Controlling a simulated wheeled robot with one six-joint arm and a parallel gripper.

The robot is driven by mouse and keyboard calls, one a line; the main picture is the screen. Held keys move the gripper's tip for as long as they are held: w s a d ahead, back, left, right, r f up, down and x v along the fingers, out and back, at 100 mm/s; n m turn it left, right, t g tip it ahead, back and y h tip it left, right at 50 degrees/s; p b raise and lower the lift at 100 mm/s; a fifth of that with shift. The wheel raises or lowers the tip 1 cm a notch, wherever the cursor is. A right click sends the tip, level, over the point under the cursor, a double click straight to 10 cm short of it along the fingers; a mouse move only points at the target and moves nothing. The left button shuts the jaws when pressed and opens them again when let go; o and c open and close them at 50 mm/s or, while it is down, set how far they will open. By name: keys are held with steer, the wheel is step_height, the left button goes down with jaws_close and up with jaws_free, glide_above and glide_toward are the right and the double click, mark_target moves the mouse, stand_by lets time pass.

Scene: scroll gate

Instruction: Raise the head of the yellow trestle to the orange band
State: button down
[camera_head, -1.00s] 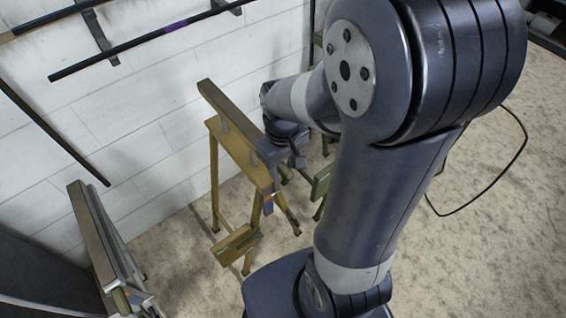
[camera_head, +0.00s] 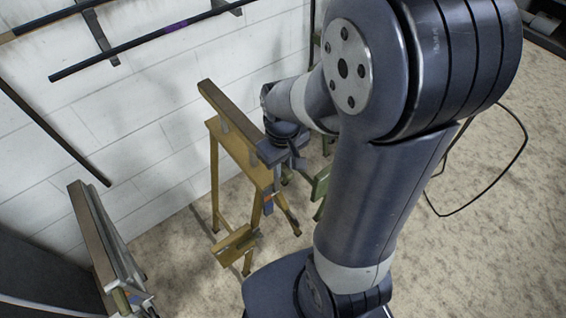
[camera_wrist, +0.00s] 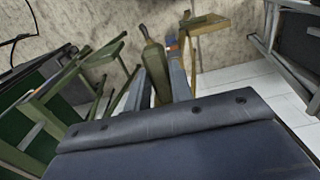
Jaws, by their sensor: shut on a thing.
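The yellow trestle (camera_head: 226,152) stands by the white wall in the head view, its long head beam (camera_head: 222,110) on short posts above the frame. My gripper (camera_head: 287,163) is at the beam's near end, partly hidden by its own wrist. In the wrist view my gripper's fingers (camera_wrist: 157,85) are on both sides of an olive-yellow piece (camera_wrist: 154,68), which looks like part of the trestle's head; the exact contact is hidden. A small orange and blue marking (camera_wrist: 172,43) shows beside the trestle's lower ledge (camera_wrist: 208,24). I cannot tell the head's height against the band.
A grey trestle (camera_head: 107,245) stands at the lower left. A green trestle (camera_head: 321,184) is close right of my gripper, large in the wrist view (camera_wrist: 60,95). Dark rails (camera_head: 140,42) run along the wall. A black cable loop (camera_head: 505,165) lies on open floor at right.

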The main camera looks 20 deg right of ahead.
steer(key=shift+f+b, duration=0.45)
steer(key=shift+f, duration=0.15)
steer(key=c, duration=1.2)
jaws_free()
steer(key=shift+r, duration=0.1)
steer(key=shift+c, duration=0.2)
step_height(320, 180, up, 11)
steer(key=p, duration=0.1)
steer(key=shift+f, duration=0.2)
step_height(320, 180, down, 11)
steer(key=shift+b, duration=0.4)
step_height(320, 180, up, 3)
steer(key=shift+f+p, duration=0.1)
steer(key=shift+p, duration=0.35)
steer(key=shift+r, duration=0.55)
